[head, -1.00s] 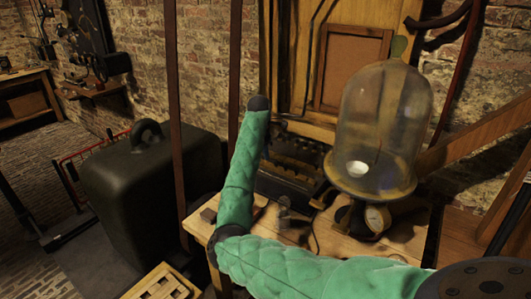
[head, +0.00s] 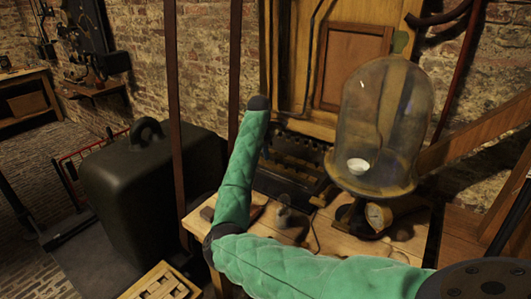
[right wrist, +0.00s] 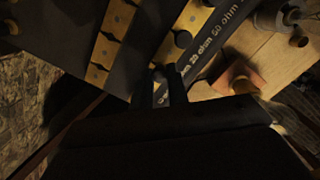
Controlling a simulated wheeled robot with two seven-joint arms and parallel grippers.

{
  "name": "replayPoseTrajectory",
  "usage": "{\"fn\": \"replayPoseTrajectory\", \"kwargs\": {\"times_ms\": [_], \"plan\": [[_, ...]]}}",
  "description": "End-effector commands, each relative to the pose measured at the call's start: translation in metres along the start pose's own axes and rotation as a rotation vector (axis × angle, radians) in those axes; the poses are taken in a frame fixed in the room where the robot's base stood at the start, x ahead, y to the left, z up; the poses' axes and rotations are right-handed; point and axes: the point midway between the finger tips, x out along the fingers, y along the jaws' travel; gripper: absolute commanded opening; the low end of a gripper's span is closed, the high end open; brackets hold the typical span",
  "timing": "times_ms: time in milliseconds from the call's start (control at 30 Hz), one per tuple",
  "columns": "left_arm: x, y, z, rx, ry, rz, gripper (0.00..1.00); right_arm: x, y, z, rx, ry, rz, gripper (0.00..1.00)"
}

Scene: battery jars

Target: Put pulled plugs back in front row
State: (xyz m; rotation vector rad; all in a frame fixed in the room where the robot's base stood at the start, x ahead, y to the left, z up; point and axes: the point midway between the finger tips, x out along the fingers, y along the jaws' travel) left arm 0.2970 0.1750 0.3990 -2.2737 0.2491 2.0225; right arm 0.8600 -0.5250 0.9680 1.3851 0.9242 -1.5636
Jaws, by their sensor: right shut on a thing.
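The plug box is a dark box with brass bars (right wrist: 110,38) and ohm markings in the right wrist view. It stands at the back of the wooden table in the head view (head: 291,165), partly behind my right arm. My right gripper (right wrist: 167,78) is right over the box's marked edge in the wrist view. Its fingers are close together, shut on what seems to be a plug, which is mostly hidden. My left gripper is not in view.
A glass bell jar (head: 385,120) on a stand is close to the right of the plug box. A small dark object (head: 286,216) sits on the wooden table (head: 335,240). A large dark case (head: 150,190) stands at the left.

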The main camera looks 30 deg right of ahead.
Motion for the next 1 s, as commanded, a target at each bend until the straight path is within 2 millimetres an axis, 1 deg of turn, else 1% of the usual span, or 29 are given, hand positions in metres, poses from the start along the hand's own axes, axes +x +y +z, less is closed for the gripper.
{"fn": "replayPoseTrajectory", "kwargs": {"times_ms": [300,600,633,733,767,1000], "plan": [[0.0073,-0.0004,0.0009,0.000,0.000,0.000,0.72,0.0034,0.0002,-0.0001,0.000,0.000,0.001,0.00],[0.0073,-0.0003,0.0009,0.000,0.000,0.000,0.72,0.0031,0.0001,-0.0001,-0.001,0.000,0.000,0.00],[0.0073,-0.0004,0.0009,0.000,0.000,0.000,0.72,0.0031,0.0001,-0.0001,-0.001,0.000,0.000,0.18],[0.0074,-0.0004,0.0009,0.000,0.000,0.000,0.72,0.0032,0.0001,-0.0001,-0.001,0.000,0.000,0.38],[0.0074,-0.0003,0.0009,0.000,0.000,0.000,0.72,0.0032,0.0001,-0.0001,-0.001,0.000,0.000,0.42],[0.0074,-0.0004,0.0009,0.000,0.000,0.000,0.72,0.0032,0.0000,-0.0002,-0.001,0.000,0.000,0.42]]}}
